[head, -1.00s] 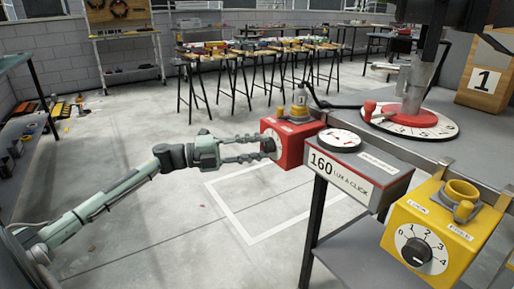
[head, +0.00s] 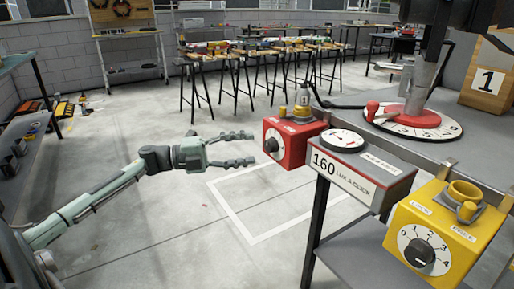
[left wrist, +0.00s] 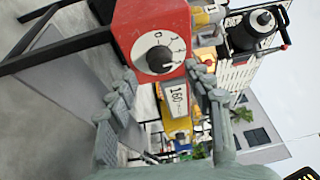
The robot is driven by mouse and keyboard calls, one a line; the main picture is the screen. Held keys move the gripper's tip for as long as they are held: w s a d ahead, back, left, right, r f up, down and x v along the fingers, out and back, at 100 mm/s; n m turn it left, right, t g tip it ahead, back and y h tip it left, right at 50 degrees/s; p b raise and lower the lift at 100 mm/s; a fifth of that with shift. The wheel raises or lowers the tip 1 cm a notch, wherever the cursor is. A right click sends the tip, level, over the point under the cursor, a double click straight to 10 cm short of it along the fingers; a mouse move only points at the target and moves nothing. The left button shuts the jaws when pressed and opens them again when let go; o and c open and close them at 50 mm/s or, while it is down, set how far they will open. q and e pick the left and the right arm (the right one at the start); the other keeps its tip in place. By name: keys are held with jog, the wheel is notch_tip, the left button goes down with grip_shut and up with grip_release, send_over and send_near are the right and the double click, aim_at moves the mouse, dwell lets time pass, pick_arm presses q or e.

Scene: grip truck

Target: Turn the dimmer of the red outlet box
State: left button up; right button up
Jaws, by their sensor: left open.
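The red outlet box (head: 292,141) hangs at the left end of the truck's edge in the head view. Its round dimmer (head: 271,145) is a dark knob on a white dial facing my left gripper. In the left wrist view the red box (left wrist: 122,22) shows at the top, and the knob (left wrist: 160,59) sits on a dial with numbers, its pointer hard to read. My left gripper (head: 254,148) is open and empty. Its fingers point at the dial, with a small gap between the fingertips and the box. My right gripper is not in view.
A grey meter box (head: 362,172) reading "160 LUX A CLICK" stands beside the red box. A yellow box (head: 440,235) with a numbered dial hangs further right. A red-based round dial (head: 415,122) lies on the truck. Floor below my left arm is clear.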

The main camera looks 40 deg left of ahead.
pick_arm(q)
jog(key=v, duration=0.8)
notch_tip(320, 180, down, 19)
jog(key=d+n+t+y+p, duration=0.1)
jog(key=n+y+p, duration=0.3)
jog(key=n+y, duration=1.3)
jog(key=s+d+f+n+g+h+p, duration=0.1)
jog(key=s+d+f+n+g, duration=0.3)
jog(key=s+d, duration=0.5)
jog(key=s+d+f+n+g+h+p, duration=0.1)
jog(key=s+d+f+n+g, duration=0.3)
jog(key=s+d+f+g, duration=0.3)
jog(key=s+d+f, duration=0.2)
jog(key=s+d, duration=0.1)
jog(key=shift+f+h, duration=0.15)
jog(key=shift+h, duration=0.15)
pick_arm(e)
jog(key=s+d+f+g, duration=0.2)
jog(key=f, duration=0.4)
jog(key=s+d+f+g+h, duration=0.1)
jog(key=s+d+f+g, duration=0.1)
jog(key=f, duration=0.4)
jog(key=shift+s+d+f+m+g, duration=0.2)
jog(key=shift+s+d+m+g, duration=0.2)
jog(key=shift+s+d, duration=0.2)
pick_arm(q)
jog(key=shift+s, duration=0.1)
